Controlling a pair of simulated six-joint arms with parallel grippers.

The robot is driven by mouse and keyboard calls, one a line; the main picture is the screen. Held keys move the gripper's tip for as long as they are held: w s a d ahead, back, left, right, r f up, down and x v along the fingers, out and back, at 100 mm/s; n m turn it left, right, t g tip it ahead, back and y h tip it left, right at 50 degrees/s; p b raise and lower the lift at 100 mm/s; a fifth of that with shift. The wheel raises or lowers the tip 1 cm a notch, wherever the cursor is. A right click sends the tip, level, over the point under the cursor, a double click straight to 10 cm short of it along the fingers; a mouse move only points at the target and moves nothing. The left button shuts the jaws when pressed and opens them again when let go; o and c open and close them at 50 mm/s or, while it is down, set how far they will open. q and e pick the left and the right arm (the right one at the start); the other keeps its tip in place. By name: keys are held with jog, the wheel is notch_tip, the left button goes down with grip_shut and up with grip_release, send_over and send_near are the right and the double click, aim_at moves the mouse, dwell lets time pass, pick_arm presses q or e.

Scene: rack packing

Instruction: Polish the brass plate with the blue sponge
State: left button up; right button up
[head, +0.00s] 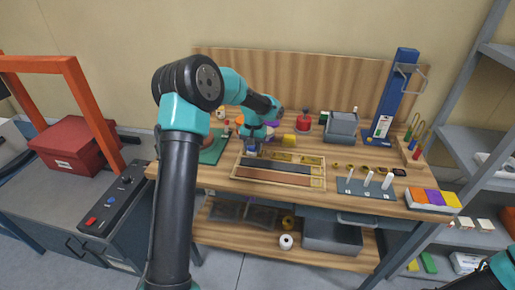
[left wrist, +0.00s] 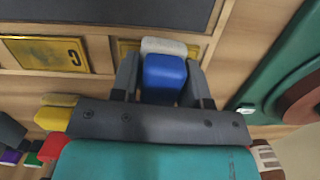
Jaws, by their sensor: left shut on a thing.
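My left gripper (head: 251,147) is shut on the blue sponge (left wrist: 164,78), which has a pale grey-white layer at its far end. In the left wrist view the sponge sits between the two fingers (left wrist: 161,64). It lies over a brass plate (left wrist: 127,46), partly covering it; whether it touches cannot be told. Another brass plate (left wrist: 45,54) with a dark mark lies beside it. In the head view brass plates (head: 283,156) line the back row of the framed wooden board (head: 268,186). My right gripper is outside the view; only part of that arm shows.
A grey peg rack with white pegs (head: 366,188) stands right of the board. A green mat (head: 213,149) with a brown round thing lies left of it. A yellow block (head: 289,140), a red item (head: 304,121) and a grey bin (head: 341,126) stand behind.

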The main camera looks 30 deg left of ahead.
pick_arm(q)
jog(key=shift+s+a, duration=0.25)
jog(key=shift+a, duration=0.35)
jog(key=shift+s+a, duration=0.2)
jog(key=shift+a, duration=0.35)
jog(key=shift+a+r, duration=0.1)
jog(key=shift+r, duration=0.05)
notch_tip(320, 180, up, 8)
jog(key=shift+f, duration=0.25)
